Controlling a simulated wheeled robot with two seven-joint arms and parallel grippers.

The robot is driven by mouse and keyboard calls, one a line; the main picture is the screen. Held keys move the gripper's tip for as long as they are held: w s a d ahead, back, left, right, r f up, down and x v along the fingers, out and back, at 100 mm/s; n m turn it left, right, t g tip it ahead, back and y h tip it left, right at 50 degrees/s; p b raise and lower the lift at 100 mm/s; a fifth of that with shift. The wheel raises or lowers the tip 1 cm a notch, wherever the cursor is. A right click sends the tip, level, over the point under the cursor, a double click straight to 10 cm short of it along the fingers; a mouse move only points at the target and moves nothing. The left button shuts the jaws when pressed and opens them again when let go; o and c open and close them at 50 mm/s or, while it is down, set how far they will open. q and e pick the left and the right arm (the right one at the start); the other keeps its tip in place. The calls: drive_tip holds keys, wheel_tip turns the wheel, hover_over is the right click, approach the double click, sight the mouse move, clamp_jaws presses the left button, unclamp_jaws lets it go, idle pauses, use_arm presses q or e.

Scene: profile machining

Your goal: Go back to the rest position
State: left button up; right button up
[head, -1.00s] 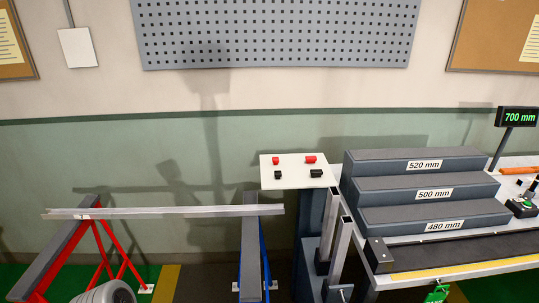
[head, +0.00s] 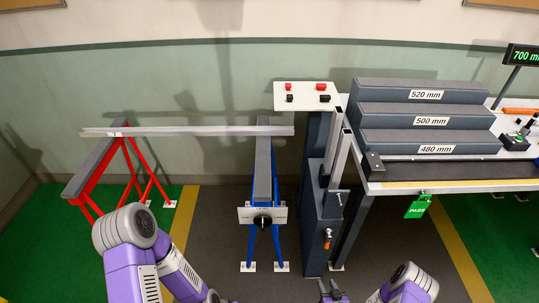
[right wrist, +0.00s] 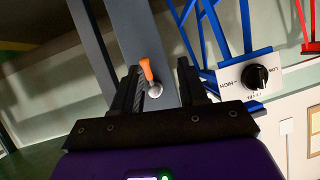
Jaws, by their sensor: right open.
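My right gripper (head: 333,292) shows at the bottom edge of the head view, with its fingertips up. In the right wrist view its two dark fingers (right wrist: 160,78) are apart, and I see nothing held between them. An orange-handled lever (right wrist: 146,69) on a grey post shows in the gap between the fingers; the same lever (head: 327,239) is on the post in the head view. I cannot tell its distance from the fingers. My left arm enters at the lower left of the head view, but its gripper is not clearly in the picture.
A long metal profile (head: 200,131) lies across a red trestle (head: 147,170) and a blue trestle (head: 262,190). A white knob panel (head: 248,215) fronts the blue one. A button panel (head: 305,96) and stepped bench (head: 430,143) stand right. Dark floor lies between.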

drive_tip(key=s+a+r+m+g+y+p, duration=0.2)
drive_tip(key=s+a+r+g, duration=1)
drive_tip(key=s+r, duration=0.2)
drive_tip(key=shift+s+a+m, duration=0.2)
drive_tip(key=shift+s+m, duration=0.1)
drive_tip(key=shift+s, duration=0.25)
